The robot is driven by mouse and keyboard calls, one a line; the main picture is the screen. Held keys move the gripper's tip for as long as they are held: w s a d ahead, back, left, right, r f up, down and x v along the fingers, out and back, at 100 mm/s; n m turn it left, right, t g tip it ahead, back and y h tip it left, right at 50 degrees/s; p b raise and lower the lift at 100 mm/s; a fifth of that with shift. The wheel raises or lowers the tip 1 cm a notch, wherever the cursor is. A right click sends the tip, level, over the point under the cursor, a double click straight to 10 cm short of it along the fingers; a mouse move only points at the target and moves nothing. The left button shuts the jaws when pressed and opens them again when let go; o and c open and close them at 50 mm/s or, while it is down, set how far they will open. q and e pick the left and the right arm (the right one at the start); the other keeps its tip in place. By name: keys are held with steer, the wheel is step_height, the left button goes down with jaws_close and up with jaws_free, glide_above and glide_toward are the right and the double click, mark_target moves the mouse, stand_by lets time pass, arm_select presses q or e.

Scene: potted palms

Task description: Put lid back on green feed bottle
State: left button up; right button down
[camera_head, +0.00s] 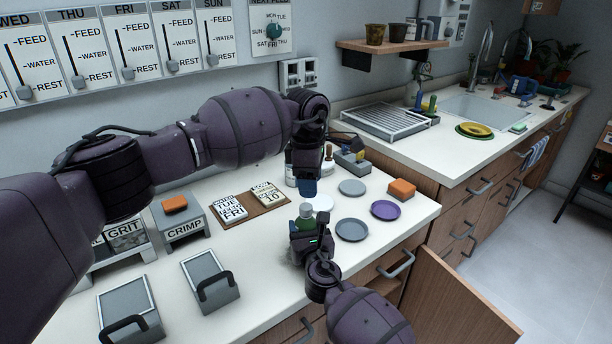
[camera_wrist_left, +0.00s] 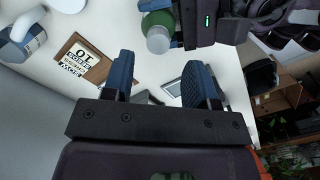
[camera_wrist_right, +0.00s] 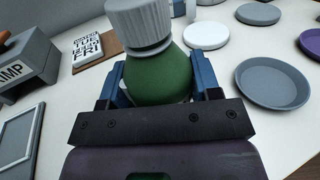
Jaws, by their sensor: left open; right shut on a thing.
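The green feed bottle (camera_head: 306,224) stands upright near the front of the counter. My right gripper (camera_head: 311,240) is shut around its body; the right wrist view shows a blue finger on each side of the green bottle (camera_wrist_right: 160,78). A grey ribbed lid (camera_wrist_right: 140,22) sits on the bottle's top, and the lid also shows in the left wrist view (camera_wrist_left: 159,42). I cannot tell how tightly it is screwed. My left gripper (camera_head: 308,187) is open, just above and behind the bottle. Its fingers (camera_wrist_left: 160,82) are apart with nothing between them, clear of the lid.
A white disc (camera_wrist_right: 206,35), a blue-grey saucer (camera_head: 352,230), a purple saucer (camera_head: 385,209) and a grey saucer (camera_head: 352,187) lie right of the bottle. The calendar board (camera_head: 262,203) lies left. The CRIMP box (camera_head: 184,231) and lidded grey bins (camera_head: 210,280) stand further left.

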mark_target(306, 206)
arm_select(q)
steer(key=n, duration=0.7)
steer(key=shift+r, duration=0.25)
steer(key=n, duration=0.6)
steer(key=shift+w+a+r+n, duration=0.1)
steer(key=shift+a+r+n, duration=0.15)
steer(key=shift+n, duration=0.15)
steer(key=n, duration=0.6)
steer(key=shift+a+n+y, duration=0.1)
steer(key=shift+n+y, duration=0.2)
steer(key=shift+n, duration=0.1)
steer(key=n, duration=0.6)
steer(key=shift+a+n, duration=0.1)
steer(key=shift+n, duration=0.2)
steer(key=shift+f, duration=0.1)
steer(key=shift+f, duration=3.85)
